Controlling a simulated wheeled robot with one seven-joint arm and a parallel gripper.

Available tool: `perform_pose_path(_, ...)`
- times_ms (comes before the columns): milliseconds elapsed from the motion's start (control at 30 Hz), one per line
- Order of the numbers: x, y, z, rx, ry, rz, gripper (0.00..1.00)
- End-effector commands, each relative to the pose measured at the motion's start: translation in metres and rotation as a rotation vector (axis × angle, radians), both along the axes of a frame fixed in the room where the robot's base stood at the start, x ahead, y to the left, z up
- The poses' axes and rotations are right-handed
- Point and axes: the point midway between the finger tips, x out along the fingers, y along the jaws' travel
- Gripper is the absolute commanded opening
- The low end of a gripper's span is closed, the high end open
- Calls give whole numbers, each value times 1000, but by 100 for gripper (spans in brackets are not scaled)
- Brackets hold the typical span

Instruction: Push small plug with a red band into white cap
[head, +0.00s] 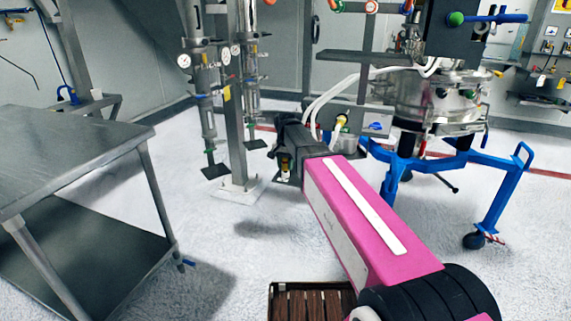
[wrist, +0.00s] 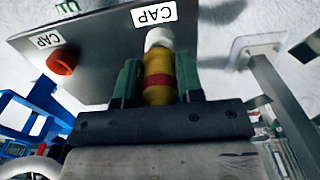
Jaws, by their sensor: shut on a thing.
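In the wrist view, my gripper (wrist: 158,88) is shut on a yellow plug (wrist: 158,65) with a red band (wrist: 158,81) around its middle. The two green fingers press on either side of it. The white cap (wrist: 160,36) sits on a grey panel (wrist: 105,50), right at the plug's far end and in line with it. The plug's end meets or overlaps the cap in the picture; I cannot tell how deep it sits. In the head view, my gripper (head: 285,163) is small and dark, with a yellowish bit showing.
A red-orange cap (wrist: 61,62) is on the same panel, to the left, under a "CAP" label. In the head view, a metal table (head: 75,145) stands at the left. A blue wheeled frame (head: 450,165) carries a steel vessel at the right.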

Motion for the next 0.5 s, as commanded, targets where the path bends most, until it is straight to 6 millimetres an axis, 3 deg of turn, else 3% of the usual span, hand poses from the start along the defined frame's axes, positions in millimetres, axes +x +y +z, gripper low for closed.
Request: perform_pose_path(500, 0, 0, -7, 0, 0, 0, 0)
